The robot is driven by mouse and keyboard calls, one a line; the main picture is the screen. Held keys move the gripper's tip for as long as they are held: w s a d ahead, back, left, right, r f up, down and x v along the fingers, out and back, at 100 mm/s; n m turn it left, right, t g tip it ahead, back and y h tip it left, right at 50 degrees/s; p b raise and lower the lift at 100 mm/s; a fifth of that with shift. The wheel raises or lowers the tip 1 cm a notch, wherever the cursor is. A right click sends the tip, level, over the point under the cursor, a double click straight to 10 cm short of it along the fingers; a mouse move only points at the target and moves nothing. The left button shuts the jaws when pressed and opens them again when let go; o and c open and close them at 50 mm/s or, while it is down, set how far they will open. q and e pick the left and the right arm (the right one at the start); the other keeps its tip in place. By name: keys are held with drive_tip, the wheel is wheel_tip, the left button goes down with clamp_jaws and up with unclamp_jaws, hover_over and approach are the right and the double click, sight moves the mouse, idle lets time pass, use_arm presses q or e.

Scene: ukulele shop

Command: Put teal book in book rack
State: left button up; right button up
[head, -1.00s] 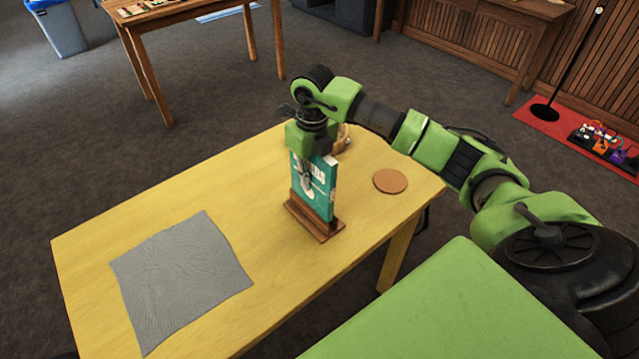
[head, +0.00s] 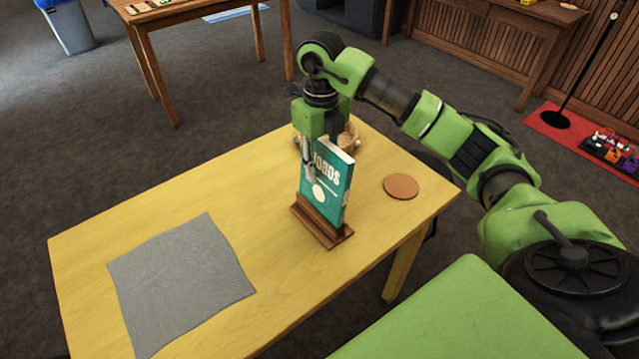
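The teal book (head: 334,188), with white lettering and a white disc on its cover, stands upright in the head view. Its lower end is in the slot of the brown wooden book rack (head: 322,233) on the yellow table. My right gripper (head: 313,172) points down over the book's upper left part. One finger lies in front of the cover; the other is hidden behind the book. I cannot tell whether the fingers press on it. My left gripper is not in view.
A round brown coaster (head: 401,186) lies right of the rack. A grey cloth (head: 181,284) covers the left part of the yellow table (head: 215,195). A wicker basket (head: 349,138) is partly hidden behind the book. The table between cloth and rack is clear.

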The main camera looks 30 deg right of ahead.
sight(321, 174)
wheel_tip(321, 174, up, 3)
drive_tip(key=shift+s+a+r, duration=0.15)
drive_tip(key=shift+r, duration=0.45)
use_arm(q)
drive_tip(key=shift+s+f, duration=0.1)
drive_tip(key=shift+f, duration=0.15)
use_arm(e)
drive_tip(key=shift+r, duration=0.1)
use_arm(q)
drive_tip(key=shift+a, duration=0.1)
use_arm(e)
drive_tip(key=shift+r, duration=0.1)
